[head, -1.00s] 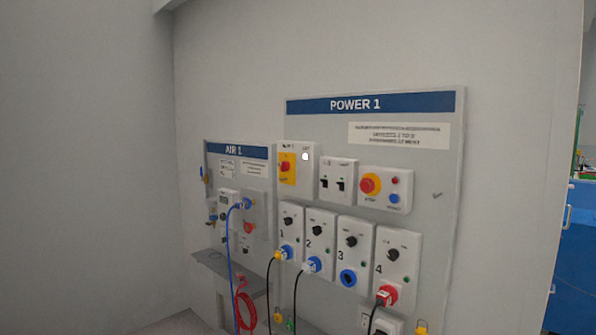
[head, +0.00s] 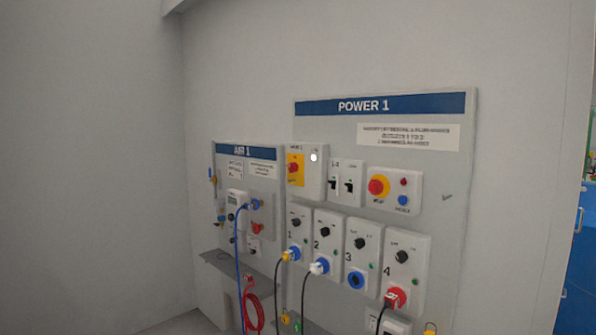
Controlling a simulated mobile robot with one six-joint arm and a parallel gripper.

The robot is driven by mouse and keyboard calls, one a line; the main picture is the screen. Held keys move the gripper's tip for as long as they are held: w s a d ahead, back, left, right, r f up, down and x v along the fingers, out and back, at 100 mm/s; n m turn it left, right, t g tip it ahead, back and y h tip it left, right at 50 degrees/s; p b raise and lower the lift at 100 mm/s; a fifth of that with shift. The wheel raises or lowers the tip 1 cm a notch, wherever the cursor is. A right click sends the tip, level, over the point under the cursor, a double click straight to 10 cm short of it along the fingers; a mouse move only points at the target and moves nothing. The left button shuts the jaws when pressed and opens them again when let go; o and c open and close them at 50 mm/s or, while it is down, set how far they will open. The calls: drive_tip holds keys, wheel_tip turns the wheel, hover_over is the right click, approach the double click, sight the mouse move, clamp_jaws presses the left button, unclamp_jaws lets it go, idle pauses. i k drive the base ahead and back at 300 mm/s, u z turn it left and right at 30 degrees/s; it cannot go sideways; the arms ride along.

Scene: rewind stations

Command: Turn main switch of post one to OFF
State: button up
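The POWER 1 board (head: 450,230) hangs on the wall right of the middle. Its main switch (head: 294,168) is a red knob on a yellow plate, at the upper left of the board. A round white lamp (head: 314,157) shows beside the knob on the same box. The knob looks tilted, but its position marks are too small to read. My gripper is not in the head view.
Right of the main switch are two black breaker switches (head: 341,186) and a red emergency button (head: 378,187). Below are numbered sockets, several with plugs and cables. The AIR 1 board (head: 248,152) with a blue hose (head: 238,262) stands left. A grey shelf (head: 222,262) juts out below it.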

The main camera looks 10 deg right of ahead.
sight(293, 166)
drive_tip(key=k, duration=0.65)
drive_tip(key=u, duration=0.5)
drive_tip(key=i, duration=1.15)
drive_tip(key=u, duration=0.95)
drive_tip(key=i, duration=1.05)
drive_tip(key=u, duration=0.3)
